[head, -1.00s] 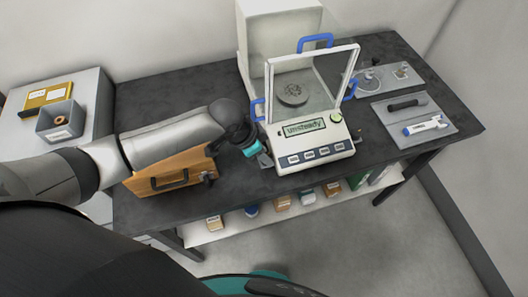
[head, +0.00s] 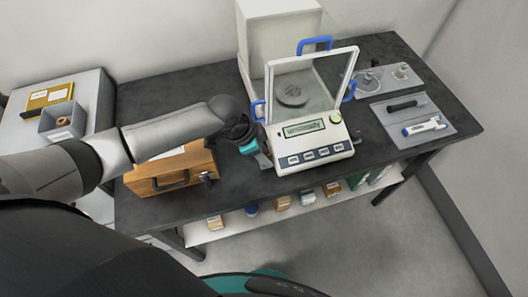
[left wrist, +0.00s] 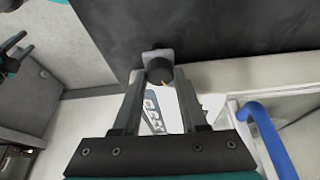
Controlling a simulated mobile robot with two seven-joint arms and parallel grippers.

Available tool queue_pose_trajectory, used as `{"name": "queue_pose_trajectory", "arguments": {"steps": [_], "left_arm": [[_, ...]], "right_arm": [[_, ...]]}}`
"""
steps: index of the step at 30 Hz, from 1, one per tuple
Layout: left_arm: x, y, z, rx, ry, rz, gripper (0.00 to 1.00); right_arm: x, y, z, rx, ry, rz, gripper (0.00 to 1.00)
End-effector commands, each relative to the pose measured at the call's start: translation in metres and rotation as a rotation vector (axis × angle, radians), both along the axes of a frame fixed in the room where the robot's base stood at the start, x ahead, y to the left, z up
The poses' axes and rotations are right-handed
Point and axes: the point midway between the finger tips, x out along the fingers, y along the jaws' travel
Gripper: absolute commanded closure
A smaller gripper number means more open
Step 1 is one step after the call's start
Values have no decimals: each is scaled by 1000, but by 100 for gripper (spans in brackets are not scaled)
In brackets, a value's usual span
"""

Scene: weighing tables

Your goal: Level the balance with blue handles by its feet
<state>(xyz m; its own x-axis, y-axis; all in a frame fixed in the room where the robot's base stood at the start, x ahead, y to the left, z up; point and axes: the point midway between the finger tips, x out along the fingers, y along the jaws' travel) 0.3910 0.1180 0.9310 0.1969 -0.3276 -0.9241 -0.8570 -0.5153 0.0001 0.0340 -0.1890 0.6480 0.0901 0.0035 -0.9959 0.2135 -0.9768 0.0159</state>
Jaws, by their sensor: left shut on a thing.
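The balance with blue handles (head: 312,160) stands on the dark table. Its display (head: 304,127) appears to read "unsteady", and a small round bubble level (head: 335,117) sits beside it, too small to read. My left gripper (head: 264,160) is low at the balance's front left corner. In the left wrist view my left gripper (left wrist: 160,78) is shut on a dark round foot (left wrist: 160,70) beside the balance's edge. The other feet are hidden. What looks like my right gripper (left wrist: 14,46) shows at the wrist view's edge with its fingers apart, away from the balance.
A wooden case (head: 172,172) with a handle lies left of the balance, under my left arm. A grey tray (head: 412,120) with a dark tool and a white-blue one lies to the right. A plate with small weights (head: 390,77) lies behind it. A white box (head: 275,35) stands behind the balance.

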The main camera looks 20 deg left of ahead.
Motion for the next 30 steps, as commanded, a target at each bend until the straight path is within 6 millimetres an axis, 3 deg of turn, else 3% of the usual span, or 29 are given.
{"name": "queue_pose_trajectory", "arguments": {"steps": [5, 6, 13, 23, 30], "left_arm": [[0, 0, 0, 1, 1, 1, 100], [0, 0, 0, 0, 0, 1, 55], [0, 0, 0, 0, 0, 1, 29], [0, 1, 2, 0, 0, 1, 28], [-6, 11, 30, 1, -2, 1, 28]], "right_arm": [[0, 0, 0, 0, -1, 1, 45], [0, 0, 0, 0, -1, 1, 45], [1, 0, 0, 0, -1, 1, 45], [1, 0, 0, 0, -1, 0, 45], [1, 0, 6, -1, -1, 0, 45]]}}
